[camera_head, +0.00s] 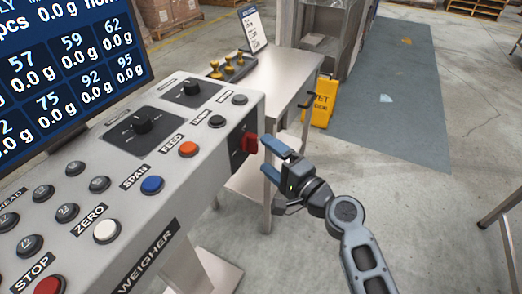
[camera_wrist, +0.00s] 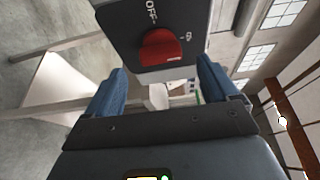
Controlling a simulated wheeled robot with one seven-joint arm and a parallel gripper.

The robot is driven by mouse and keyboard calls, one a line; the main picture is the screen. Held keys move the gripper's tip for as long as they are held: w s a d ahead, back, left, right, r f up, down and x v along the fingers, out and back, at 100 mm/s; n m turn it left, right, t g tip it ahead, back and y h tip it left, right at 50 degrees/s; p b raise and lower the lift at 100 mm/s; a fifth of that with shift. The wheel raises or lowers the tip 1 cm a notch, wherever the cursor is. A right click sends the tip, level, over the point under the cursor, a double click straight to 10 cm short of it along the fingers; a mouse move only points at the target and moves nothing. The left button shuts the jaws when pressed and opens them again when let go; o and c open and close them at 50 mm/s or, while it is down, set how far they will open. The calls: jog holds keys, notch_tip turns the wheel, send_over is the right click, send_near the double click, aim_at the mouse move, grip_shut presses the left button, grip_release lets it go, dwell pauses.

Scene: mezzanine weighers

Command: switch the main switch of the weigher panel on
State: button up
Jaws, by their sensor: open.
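The main switch is a red rotary knob (camera_head: 249,143) on a black plate (camera_head: 236,137) at the right end face of the grey weigher panel (camera_head: 205,112). In the wrist view the red knob (camera_wrist: 161,48) sits ahead of my gripper, between the lines of its fingers, with an OFF mark and an ON mark on the plate. Which mark the knob points to is hard to tell. My gripper (camera_head: 272,164) has blue fingers, is open and empty, and is just to the right of the knob, apart from it. The fingers also show in the wrist view (camera_wrist: 163,92).
Buttons and two black dials (camera_head: 142,123) cover the panel top, below a blue display (camera_head: 60,75). A steel table (camera_head: 285,75) with brass weights (camera_head: 233,66) stands behind. A yellow wet-floor sign (camera_head: 321,101) stands beyond it.

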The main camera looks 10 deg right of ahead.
jog(key=shift+v, duration=1.55)
jog(key=s+d+f+n+h, duration=0.1)
jog(key=s+d+f+h, duration=0.15)
jog(key=s, duration=0.55)
jog(key=s+d+f+n+h, duration=0.1)
jog(key=s+d+f+h, duration=0.15)
jog(key=s, duration=0.55)
jog(key=s+d+f+n+h, duration=0.1)
jog(key=s+d+f+h, duration=0.15)
jog(key=s, duration=0.55)
jog(key=s+d+r+n+h, duration=0.1)
jog(key=s+r+n, duration=0.3)
jog(key=s, duration=0.5)
jog(key=s+d+r+n+h, duration=0.1)
jog(key=s+r+n, duration=0.3)
jog(key=s+r, duration=0.4)
jog(key=shift+s+d+r+n, duration=0.25)
jog(key=shift+s+d+n, duration=0.2)
jog(key=shift+s, duration=0.4)
jog(key=shift+w, duration=0.1)
